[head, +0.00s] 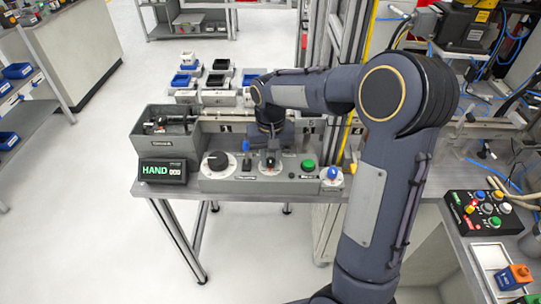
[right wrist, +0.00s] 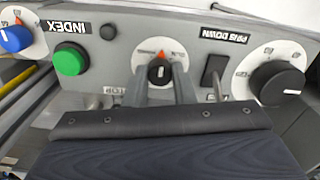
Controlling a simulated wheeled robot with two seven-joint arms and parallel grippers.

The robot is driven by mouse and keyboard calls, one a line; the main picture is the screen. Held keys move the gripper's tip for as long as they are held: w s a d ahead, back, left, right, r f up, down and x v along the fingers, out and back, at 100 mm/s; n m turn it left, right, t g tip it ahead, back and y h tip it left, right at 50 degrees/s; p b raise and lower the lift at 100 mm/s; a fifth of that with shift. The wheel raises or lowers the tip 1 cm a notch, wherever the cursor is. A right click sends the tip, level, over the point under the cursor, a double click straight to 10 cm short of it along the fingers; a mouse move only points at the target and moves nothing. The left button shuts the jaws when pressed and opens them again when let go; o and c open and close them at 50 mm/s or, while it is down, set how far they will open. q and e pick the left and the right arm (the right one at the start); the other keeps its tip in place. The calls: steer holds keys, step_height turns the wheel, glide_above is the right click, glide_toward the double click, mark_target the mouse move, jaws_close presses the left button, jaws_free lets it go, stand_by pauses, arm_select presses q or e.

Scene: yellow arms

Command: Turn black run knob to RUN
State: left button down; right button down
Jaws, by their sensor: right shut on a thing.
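The black run knob (right wrist: 160,72) sits on a round white dial in the middle of the grey panel in the right wrist view, which is upside down. An orange mark shows at the dial's edge, and the knob's light line runs nearly straight toward it. A label that seems to read STOP stands beside the left finger. My right gripper (right wrist: 161,88) is shut on the knob, one grey finger at each side. In the head view, the right gripper (head: 270,150) reaches down to the panel (head: 230,184) and partly covers the knob. My left gripper is not in view.
A large black dial knob (head: 216,160), a black switch (right wrist: 214,70), a green button (head: 308,165) and a blue knob (head: 332,172) flank the run knob. A display (head: 163,171) reads HAND. A grey bin (head: 150,145) stands behind it.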

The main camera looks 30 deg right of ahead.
mark_target(271, 160)
steer(key=m, duration=0.4)
steer(key=shift+r+m+p, duration=0.1)
steer(key=shift+m+p, duration=0.2)
steer(key=m, duration=0.4)
steer(key=shift+p, duration=0.3)
steer(key=shift+m, duration=0.3)
steer(key=c, duration=1.2)
jaws_free()
step_height(271, 160, up, 8)
steer(key=shift+f, duration=0.15)
